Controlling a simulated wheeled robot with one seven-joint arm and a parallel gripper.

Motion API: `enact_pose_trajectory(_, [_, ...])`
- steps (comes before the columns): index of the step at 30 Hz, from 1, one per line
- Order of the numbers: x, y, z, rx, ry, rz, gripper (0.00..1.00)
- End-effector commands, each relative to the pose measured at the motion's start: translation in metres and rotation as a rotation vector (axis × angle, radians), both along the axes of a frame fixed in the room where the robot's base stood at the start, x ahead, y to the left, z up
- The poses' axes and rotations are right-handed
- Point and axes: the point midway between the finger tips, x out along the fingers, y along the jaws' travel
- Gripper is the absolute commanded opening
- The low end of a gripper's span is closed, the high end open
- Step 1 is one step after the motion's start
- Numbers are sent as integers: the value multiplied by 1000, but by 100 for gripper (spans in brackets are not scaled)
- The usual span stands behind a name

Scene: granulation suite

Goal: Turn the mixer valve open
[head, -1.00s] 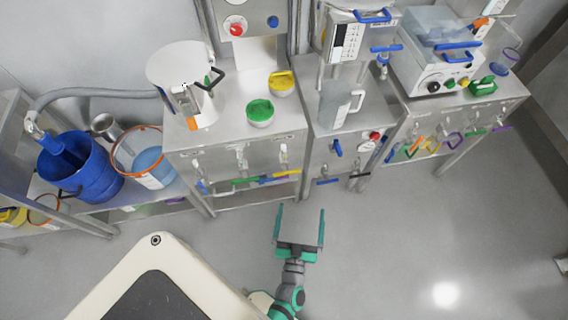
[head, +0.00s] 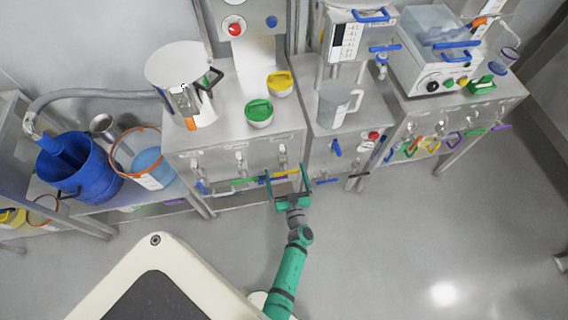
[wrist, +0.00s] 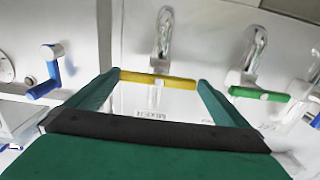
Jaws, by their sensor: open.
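A valve with a yellow lever (wrist: 146,77) sits in the middle of the wrist view, above a label (wrist: 150,114) that seems to read MIXER. Its lever lies crosswise below a metal spout (wrist: 163,40). In the head view the yellow lever (head: 286,174) is on the front of the left steel cabinet, rightmost of three. My gripper (head: 288,170) is open, with its fingertips at the two ends of the yellow lever. In the wrist view the lever spans the gap between the fingers; whether they touch it I cannot tell.
A green lever (wrist: 258,94) is close beside my gripper in the wrist view, with a blue one beyond it. A blue handle (wrist: 45,88) is on the other side. Green (head: 259,112) and yellow (head: 280,82) bowls stand on the cabinet top. The floor in front is clear.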

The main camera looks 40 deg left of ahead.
Motion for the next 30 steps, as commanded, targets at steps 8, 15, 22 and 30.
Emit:
enact_pose_trajectory(8, [26,25,0,0,0,-5,100])
enact_pose_trajectory(15, [31,30,0,-1,1,-7,100])
enact_pose_trajectory(22, [31,31,0,-1,1,-6,90])
enact_pose_trajectory(30, [31,32,0,-2,-1,-5,64])
